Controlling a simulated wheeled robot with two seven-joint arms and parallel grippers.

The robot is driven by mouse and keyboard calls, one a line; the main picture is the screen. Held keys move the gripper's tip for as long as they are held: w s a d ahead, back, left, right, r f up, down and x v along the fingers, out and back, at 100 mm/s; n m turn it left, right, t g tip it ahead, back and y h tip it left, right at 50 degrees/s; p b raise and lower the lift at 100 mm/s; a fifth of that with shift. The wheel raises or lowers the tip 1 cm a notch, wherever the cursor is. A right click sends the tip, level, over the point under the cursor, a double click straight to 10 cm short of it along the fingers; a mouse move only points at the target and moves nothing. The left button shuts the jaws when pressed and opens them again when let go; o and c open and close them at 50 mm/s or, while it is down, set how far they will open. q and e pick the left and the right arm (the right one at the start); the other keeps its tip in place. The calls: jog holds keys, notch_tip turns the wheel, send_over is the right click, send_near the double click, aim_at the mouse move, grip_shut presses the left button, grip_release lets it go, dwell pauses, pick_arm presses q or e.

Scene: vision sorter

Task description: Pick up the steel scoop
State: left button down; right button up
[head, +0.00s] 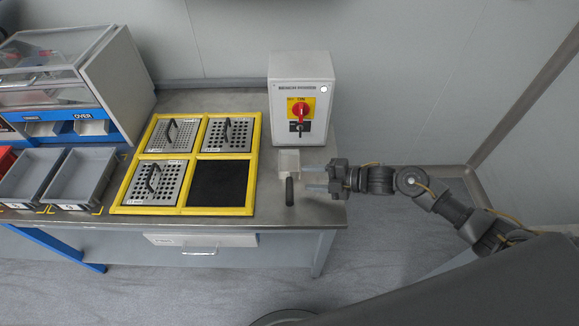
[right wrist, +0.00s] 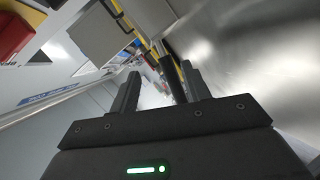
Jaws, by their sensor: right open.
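The steel scoop lies on the steel bench near its right end, with a pale square pan (head: 289,160) at the back and a black handle (head: 289,191) toward the front edge. My right gripper (head: 306,179) is open, just right of the scoop, with its fingers pointing left at the handle. In the right wrist view the black handle (right wrist: 172,80) shows between the two open fingers (right wrist: 160,70), nearer the right one. I cannot tell whether either finger touches it. My left gripper is not in view.
A control box (head: 302,105) with a red knob stands behind the scoop. A yellow frame (head: 181,211) with perforated plates and one black square lies to the left. Grey bins (head: 81,178) and a sorter cabinet (head: 128,75) are farther left. The bench's front edge is close to the handle.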

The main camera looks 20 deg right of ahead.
aim_at(289, 175)
jog(key=shift+w+a+f, duration=0.1)
jog(key=shift+w+a, duration=0.05)
jog(key=shift+a, duration=0.2)
jog(key=p+x, duration=0.1)
jog(key=x, duration=0.2)
jog(key=shift+a+f, duration=0.3)
jog(key=shift+f, duration=0.05)
jog(key=shift+w+a+f, duration=0.15)
jog(key=shift+w+a, duration=0.05)
jog(key=shift+a, duration=0.1)
grip_shut()
